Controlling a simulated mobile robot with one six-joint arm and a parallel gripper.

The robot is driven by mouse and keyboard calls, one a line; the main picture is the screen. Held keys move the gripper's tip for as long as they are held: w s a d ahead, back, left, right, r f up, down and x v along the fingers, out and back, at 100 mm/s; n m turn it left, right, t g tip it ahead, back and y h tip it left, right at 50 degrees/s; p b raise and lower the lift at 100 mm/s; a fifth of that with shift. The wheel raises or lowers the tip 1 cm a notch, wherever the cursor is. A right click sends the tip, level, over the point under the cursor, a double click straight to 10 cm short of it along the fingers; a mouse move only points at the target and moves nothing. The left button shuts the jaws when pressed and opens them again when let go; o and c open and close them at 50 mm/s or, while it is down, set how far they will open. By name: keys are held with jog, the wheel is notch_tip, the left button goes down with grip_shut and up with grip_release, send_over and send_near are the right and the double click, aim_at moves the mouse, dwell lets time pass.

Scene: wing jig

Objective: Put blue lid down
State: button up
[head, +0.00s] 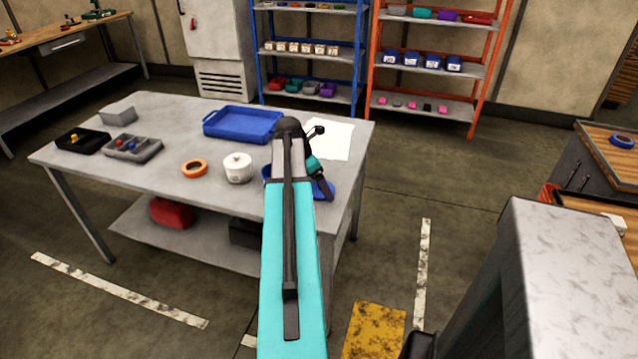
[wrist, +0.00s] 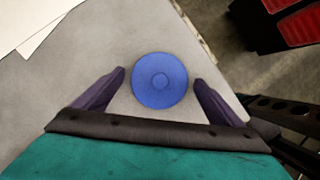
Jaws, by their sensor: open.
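The blue lid (wrist: 160,80) is a round disc with a small central knob. In the wrist view it lies knob up over the grey table top, between the two spread fingers of my gripper (wrist: 160,76), with a gap on each side. In the head view the lid (head: 326,190) shows near the table's right front edge, partly hidden by my gripper (head: 321,183). My gripper is open and holds nothing. A second blue thing (head: 266,172) is mostly hidden behind my arm; I cannot tell what it is.
The grey table (head: 90,165) carries a white lidded pot (head: 238,170), an orange tape roll (head: 194,169), a blue tray (head: 241,124), a white sheet (head: 335,140), a black tray (head: 82,141) and a grey divided bin (head: 133,149). The table's right edge is close to the lid.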

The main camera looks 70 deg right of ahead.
jog(key=shift+r, duration=0.1)
jog(key=v, duration=1.2)
jog(key=shift+b, duration=0.35)
dwell(0.4)
